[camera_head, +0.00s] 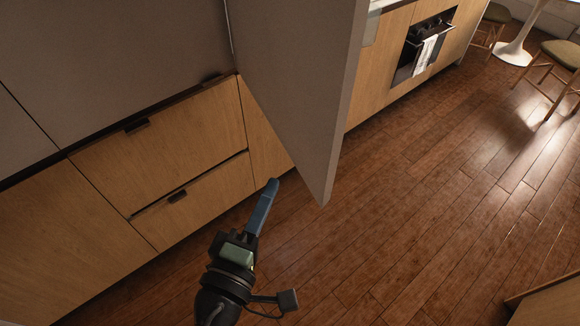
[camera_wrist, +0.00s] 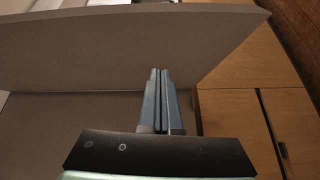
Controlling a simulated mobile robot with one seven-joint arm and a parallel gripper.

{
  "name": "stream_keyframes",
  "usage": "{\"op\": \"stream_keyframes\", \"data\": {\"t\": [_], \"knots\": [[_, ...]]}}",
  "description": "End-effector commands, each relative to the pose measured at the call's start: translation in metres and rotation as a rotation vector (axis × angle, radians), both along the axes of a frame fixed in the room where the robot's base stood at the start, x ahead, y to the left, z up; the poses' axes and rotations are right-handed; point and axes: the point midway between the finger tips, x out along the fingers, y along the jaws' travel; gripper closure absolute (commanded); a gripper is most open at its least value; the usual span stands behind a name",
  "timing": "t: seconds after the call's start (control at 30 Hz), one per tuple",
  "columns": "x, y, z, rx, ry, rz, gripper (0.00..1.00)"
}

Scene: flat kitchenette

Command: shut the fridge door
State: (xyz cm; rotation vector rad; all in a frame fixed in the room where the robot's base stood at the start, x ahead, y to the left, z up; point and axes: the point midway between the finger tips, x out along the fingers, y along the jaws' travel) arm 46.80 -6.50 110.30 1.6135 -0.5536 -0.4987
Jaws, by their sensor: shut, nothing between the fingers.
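The fridge door (camera_head: 290,80) is a tall grey panel standing open, jutting out from the cabinet row over the floor. Its free edge faces right and toward me, and its lower corner ends above the floor. The fridge's inside is hidden behind it. My gripper (camera_head: 271,184) is shut and empty, with blue fingers pointing up toward the door's left face, near its bottom edge. In the wrist view the door (camera_wrist: 120,45) spans the top, and my shut fingers (camera_wrist: 160,72) point at it. I cannot tell whether they touch it.
Grey upper fronts (camera_head: 110,50) and wooden drawers (camera_head: 165,145) with dark handles line the left. An oven (camera_head: 425,45) with a towel is beyond the door. Chairs (camera_head: 560,60) and a white table base (camera_head: 514,52) stand at the back right. The wooden floor (camera_head: 430,200) is clear.

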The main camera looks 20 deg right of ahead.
Motion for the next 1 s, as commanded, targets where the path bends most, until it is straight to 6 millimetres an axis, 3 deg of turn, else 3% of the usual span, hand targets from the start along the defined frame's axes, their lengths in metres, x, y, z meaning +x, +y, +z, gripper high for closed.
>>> {"op": "stream_keyframes", "data": {"t": [0.07,0.23,0.73,1.0], "knots": [[-0.01,0.002,-0.017,-0.055,0.048,-0.013,1.0],[-0.009,-0.001,-0.02,-0.093,0.069,-0.02,1.0],[0.067,-0.063,-0.016,-0.091,0.066,-0.021,1.0],[0.067,-0.096,-0.019,-0.089,0.067,-0.021,1.0]]}}
